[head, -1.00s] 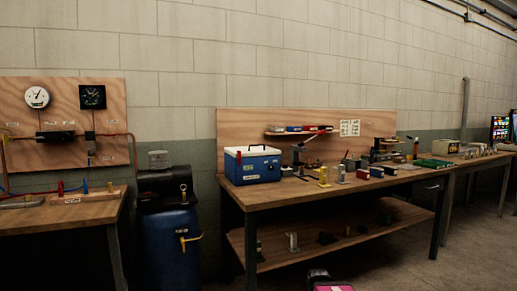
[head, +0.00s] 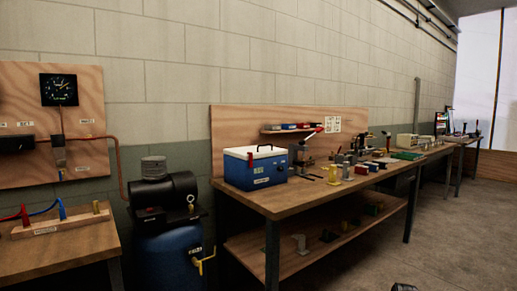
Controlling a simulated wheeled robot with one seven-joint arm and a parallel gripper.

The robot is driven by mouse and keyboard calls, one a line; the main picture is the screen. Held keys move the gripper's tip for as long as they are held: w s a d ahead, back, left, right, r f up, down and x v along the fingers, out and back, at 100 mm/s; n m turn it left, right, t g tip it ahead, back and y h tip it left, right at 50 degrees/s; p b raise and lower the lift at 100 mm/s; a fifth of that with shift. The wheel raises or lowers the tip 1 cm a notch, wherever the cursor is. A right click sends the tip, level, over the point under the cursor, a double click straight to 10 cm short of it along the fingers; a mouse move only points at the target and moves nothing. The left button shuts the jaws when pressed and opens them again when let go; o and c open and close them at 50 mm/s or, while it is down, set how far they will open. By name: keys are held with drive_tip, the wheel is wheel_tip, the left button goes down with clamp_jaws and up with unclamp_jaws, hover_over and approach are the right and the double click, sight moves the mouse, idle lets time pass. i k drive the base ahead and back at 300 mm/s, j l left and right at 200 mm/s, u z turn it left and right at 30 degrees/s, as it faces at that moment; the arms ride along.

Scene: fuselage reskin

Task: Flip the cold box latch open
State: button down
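A blue drum with a black compressor (head: 165,197) stands left of the workbench. Another table (head: 65,245) with a gauge board (head: 55,125) is at far left. Small tools and a yellow fixture (head: 333,175) stand right of the box. Floor (head: 450,240) at right is clear.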

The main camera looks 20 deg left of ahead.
sight(250, 153)
drive_tip(key=k+j, duration=0.2)
drive_tip(key=j, duration=0.25)
drive_tip(key=k+j+z, duration=0.15)
drive_tip(key=j, duration=0.25)
drive_tip(key=k+j, duration=0.25)
drive_tip(key=j, duration=0.2)
drive_tip(key=k+j+z, duration=0.1)
drive_tip(key=j, duration=0.3)
drive_tip(key=k+j+z, duration=0.1)
drive_tip(key=k+j, duration=0.25)
